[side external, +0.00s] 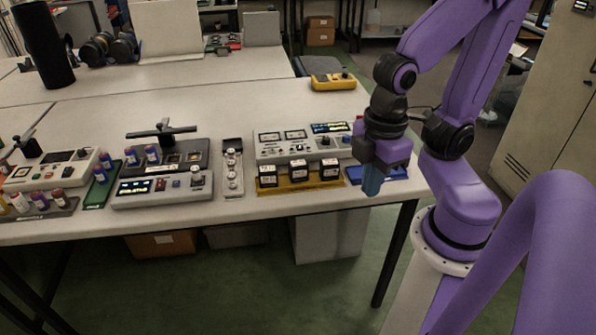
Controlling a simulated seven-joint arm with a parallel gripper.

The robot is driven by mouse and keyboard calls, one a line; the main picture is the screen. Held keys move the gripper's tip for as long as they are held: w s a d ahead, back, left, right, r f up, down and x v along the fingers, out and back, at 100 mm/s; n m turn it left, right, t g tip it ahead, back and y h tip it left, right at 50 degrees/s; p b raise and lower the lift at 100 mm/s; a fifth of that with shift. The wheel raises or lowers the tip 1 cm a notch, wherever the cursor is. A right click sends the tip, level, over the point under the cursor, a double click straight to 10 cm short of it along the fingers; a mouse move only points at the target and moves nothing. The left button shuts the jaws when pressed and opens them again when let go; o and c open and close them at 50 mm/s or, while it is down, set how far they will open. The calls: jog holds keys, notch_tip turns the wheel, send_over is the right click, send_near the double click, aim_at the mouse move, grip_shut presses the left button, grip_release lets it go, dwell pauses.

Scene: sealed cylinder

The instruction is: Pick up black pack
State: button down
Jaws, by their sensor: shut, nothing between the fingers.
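Three small black packs with pale labels stand in a row on a yellow-brown tray (300,185) near the table's front edge: a left one (267,175), a middle one (298,170) and a right one (329,168). A blue tray (398,173) lies partly hidden behind the gripper.
A grey instrument panel (300,148) stands behind the packs. A narrow metal rack (232,168) and a display box (160,190) are to the left. A yellow device (333,82) sits at the back. The table (200,105) is clear in the middle.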

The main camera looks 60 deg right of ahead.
dwell(0.3)
jog(key=shift+c, duration=1)
grip_release()
jog(key=n+t+h, duration=0.9)
jog(key=n+t, duration=0.1)
jog(key=n, duration=0.5)
send_near(300, 169)
jog(key=shift+x, duration=6)
